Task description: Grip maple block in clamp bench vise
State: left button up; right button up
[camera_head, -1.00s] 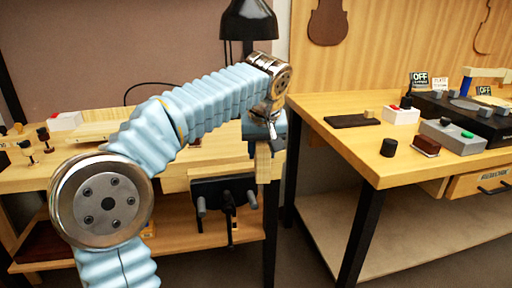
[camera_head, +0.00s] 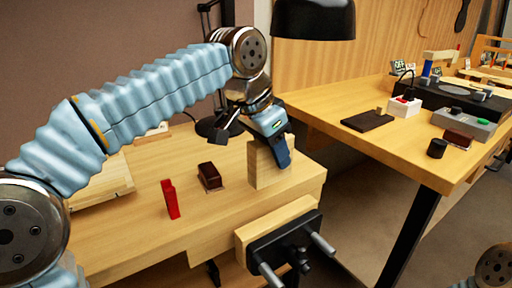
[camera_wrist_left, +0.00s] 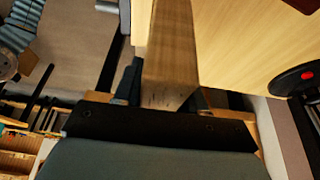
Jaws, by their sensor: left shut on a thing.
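The maple block (camera_head: 264,168) is a pale upright wooden block over the right end of the left bench in the head view. My left gripper (camera_head: 270,128) is shut on its upper part from above. The block fills the upper middle of the left wrist view (camera_wrist_left: 170,45), between the gripper fingers. I cannot tell whether its lower end touches the bench top. The bench vise (camera_head: 285,245) is on the bench's front edge, below and in front of the block. It has a pale wooden jaw, a black plate and grey rods. The block is outside it. My right gripper is not in view.
A black lamp (camera_head: 314,18) hangs above. The right table (camera_head: 400,155) holds several tools beyond a gap.

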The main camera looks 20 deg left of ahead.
aim_at(272, 174)
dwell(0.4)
pick_arm(q)
notch_tip(272, 174, down, 5)
jog(key=b, duration=0.4)
jog(key=shift+f, duration=0.15)
jog(key=shift+f+b, duration=0.2)
jog(key=shift+b, duration=0.1)
jog(key=shift+p, duration=0.5)
dwell(1.2)
jog(key=shift+f+b, duration=1.8)
jog(key=shift+f, duration=0.55)
jog(key=shift+r, duration=0.2)
